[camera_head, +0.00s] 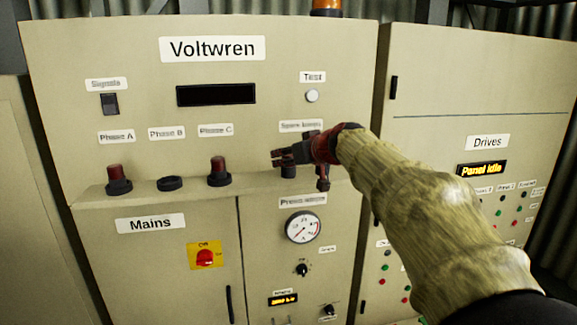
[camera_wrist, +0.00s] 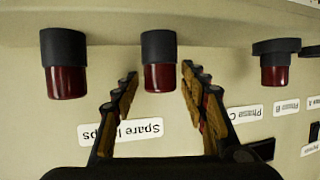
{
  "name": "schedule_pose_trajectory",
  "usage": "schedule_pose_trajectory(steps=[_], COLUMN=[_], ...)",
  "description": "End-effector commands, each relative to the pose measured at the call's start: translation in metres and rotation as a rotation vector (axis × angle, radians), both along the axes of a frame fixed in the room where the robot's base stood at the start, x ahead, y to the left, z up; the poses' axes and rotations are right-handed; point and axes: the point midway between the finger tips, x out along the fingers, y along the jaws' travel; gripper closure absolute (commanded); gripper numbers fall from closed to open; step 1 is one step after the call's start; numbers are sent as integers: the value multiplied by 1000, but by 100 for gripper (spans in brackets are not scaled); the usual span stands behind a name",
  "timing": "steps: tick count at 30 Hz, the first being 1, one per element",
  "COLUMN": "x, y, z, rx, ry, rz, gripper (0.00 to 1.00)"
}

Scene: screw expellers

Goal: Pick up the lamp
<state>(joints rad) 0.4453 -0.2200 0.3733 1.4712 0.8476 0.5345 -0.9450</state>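Two spare lamps, each with a red cap and black base, stand on the cabinet ledge under the "Spare lamps" label. In the wrist view, which is upside down, one lamp (camera_wrist: 159,62) is centred between my fingertips and the other (camera_wrist: 65,65) is to the left, outside them. In the head view my gripper (camera_head: 285,157) is over the left spare lamp, whose black base (camera_head: 289,171) shows below; its cap is hidden. My gripper, also in the wrist view (camera_wrist: 158,80), is open with its fingers on either side of the lamp. I cannot tell whether they touch it.
Red lamps stand at Phase A (camera_head: 118,179) and Phase C (camera_head: 219,172). The Phase B socket (camera_head: 170,183) holds no lamp. The cabinet wall (camera_head: 340,95) rises just behind the ledge. The right spare lamp's base (camera_head: 323,182) is close beside my gripper.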

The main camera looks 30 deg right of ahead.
Motion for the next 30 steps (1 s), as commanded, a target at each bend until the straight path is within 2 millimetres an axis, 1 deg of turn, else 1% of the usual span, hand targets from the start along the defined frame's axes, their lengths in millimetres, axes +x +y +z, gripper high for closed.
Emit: schedule_pose_trajectory(steps=[2, 20, 26, 30], x=[0, 0, 0, 0], y=[0, 0, 0, 0], z=[0, 0, 0, 4], rx=[0, 0, 0, 0], ry=[0, 0, 0, -1], rz=[0, 0, 0, 1], gripper=[63, 97, 97, 97])
